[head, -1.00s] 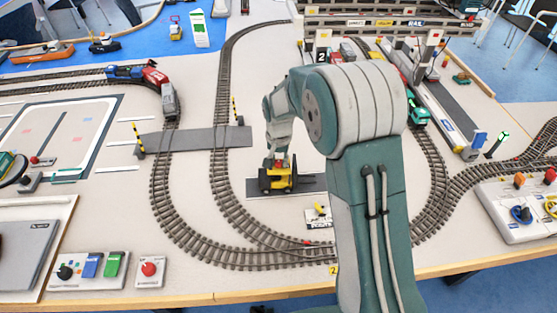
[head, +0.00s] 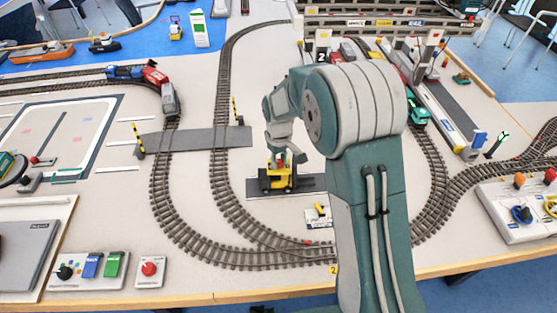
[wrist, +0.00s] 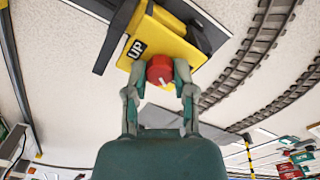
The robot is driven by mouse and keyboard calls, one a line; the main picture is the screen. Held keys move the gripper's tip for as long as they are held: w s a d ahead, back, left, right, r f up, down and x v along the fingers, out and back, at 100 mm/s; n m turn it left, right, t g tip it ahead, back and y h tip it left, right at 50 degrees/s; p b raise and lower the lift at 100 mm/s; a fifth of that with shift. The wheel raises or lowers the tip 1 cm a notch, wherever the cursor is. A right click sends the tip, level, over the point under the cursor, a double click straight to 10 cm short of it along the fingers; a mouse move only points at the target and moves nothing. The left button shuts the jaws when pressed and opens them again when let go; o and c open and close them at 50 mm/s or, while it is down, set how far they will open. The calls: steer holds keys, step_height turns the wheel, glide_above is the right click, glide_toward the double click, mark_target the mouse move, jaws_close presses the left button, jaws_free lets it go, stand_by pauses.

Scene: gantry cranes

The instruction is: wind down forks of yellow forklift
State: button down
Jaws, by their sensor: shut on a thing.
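The yellow forklift (head: 279,178) stands on a dark grey strip inside the curve of track in the head view. In the wrist view its yellow body (wrist: 165,40) fills the top, with a black "UP" label (wrist: 137,49) and dark fork parts (wrist: 113,40) to the left. A red knob (wrist: 160,70) with a white pointer line sits on its side. My gripper (wrist: 160,76) is shut on the red knob, one finger on each side. In the head view my gripper (head: 285,158) is over the forklift, partly hidden by my own arm.
Curved track (head: 190,235) runs left of and in front of the forklift. A small white plate with a yellow lever (head: 319,214) lies close by at the front right. A striped post (head: 237,108) stands behind, by the grey crossing (head: 190,141).

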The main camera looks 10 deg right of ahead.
mark_target(279, 161)
steer(key=n, duration=0.5)
steer(key=shift+f+n, duration=0.15)
steer(key=shift+n, duration=0.25)
stand_by(0.4)
steer(key=shift+c, duration=2.2)
jaws_free()
steer(key=shift+r, duration=0.2)
step_height(279, 161, up, 12)
steer(key=shift+f, duration=0.2)
